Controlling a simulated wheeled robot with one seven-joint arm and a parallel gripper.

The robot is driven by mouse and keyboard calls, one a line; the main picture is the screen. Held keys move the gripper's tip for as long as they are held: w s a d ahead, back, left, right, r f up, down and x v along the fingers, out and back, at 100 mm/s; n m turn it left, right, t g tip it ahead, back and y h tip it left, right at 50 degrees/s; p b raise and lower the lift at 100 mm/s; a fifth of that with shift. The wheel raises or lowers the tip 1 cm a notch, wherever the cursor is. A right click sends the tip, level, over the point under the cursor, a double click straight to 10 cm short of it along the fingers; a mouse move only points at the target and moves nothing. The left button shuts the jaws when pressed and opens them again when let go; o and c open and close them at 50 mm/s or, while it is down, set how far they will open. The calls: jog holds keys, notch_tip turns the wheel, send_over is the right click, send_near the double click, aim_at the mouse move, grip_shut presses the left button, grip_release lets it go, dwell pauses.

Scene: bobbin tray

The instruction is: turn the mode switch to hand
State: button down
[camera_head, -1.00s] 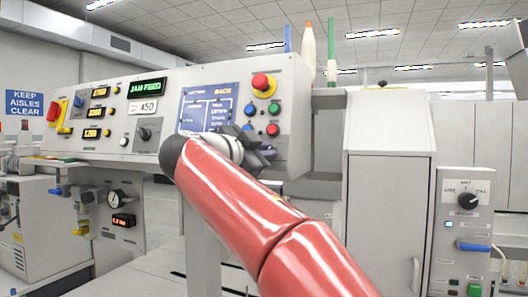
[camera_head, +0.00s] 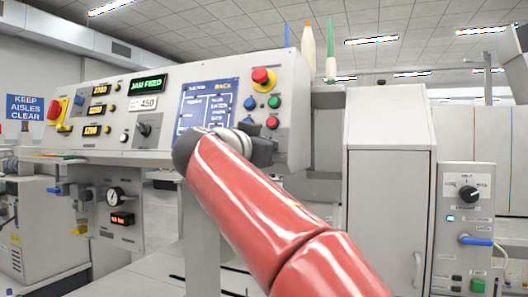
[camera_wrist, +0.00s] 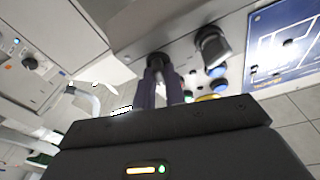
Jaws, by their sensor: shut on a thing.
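My gripper (camera_wrist: 158,68) is shut on a small black knob (camera_wrist: 157,60), whose end shows between the fingertips in the wrist view. I take this knob as the mode switch. It stands on the lower right part of the grey console (camera_head: 215,78), and my wrist and arm hide it in the head view. Its label and pointer cannot be read. My gripper also shows in the head view (camera_head: 263,150), dark and partly covered by the wrist, below the push buttons.
A second, grey-and-black knob (camera_wrist: 212,48) stands close beside my fingers. A cabinet with a rotary switch (camera_head: 468,193) and blue lever (camera_head: 475,241) stands at right.

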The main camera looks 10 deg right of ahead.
jog(key=shift+s+d+n+t+y+p, duration=0.1)
jog(key=shift+n+t+y+p, duration=0.6)
jog(key=shift+n, duration=1.95)
jog(key=shift+w+n+t+y+p, duration=0.1)
jog(key=shift+n+y, duration=1.05)
jog(key=shift+n, duration=1.45)
jog(key=shift+s+d+n+t+y+p, duration=0.1)
jog(key=shift+n+t+y+p, duration=0.55)
jog(key=shift+n, duration=2)
jog(key=shift+g+y, duration=0.3)
jog(key=shift+g, duration=0.05)
jog(key=c, duration=1.5)
grip_release()
jog(key=shift+o, duration=0.2)
jog(key=shift+s+a+b, duration=0.1)
jog(key=shift+b, duration=0.2)
jog(key=b+v, duration=0.1)
jog(key=v, duration=0.6)
jog(key=shift+s, duration=0.25)
